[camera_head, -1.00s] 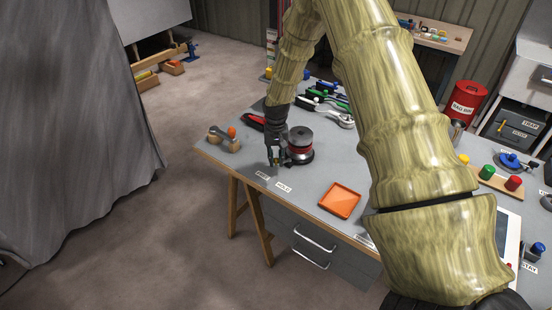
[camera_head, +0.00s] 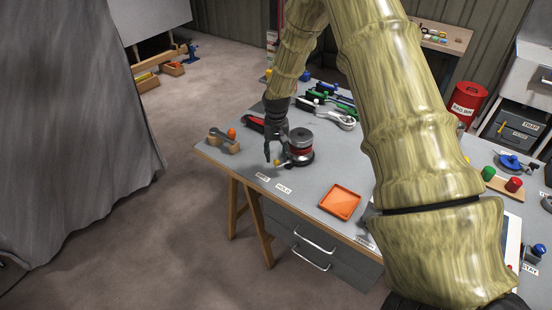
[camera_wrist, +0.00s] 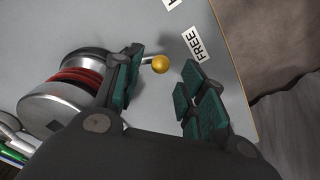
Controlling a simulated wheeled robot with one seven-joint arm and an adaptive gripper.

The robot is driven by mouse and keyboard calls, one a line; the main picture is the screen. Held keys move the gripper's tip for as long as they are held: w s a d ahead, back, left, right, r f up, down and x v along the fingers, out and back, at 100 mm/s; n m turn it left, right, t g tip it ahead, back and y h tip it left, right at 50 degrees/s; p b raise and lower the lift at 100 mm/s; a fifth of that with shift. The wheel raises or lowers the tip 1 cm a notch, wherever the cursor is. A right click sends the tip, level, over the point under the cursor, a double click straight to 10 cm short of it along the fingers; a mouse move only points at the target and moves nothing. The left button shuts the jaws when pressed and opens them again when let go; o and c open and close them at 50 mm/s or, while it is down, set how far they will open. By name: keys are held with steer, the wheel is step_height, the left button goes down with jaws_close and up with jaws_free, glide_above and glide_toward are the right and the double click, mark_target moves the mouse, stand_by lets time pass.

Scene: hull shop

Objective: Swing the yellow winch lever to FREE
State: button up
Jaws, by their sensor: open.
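The winch (camera_head: 300,146) stands on the grey bench, with a metal drum and red line; it also shows in the wrist view (camera_wrist: 72,82). Its lever ends in a yellow knob (camera_head: 277,162), seen clearly in the wrist view (camera_wrist: 160,64). The lever points out towards the FREE label (camera_wrist: 195,44) more than the HOLD label (camera_head: 284,188). My gripper (camera_head: 271,154) is open, close beside the winch. In the wrist view its fingers (camera_wrist: 162,88) stand apart, with the knob showing between and beyond their tips, nearer the left finger. Part of the lever is hidden behind that finger.
An orange tray (camera_head: 340,202) lies right of the labels. Several tools (camera_head: 328,110) lie behind the winch. The bench front by the labels is clear.

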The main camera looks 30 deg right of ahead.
step_height(320, 180, up, 9)
stand_by(0.4)
stand_by(0.4)
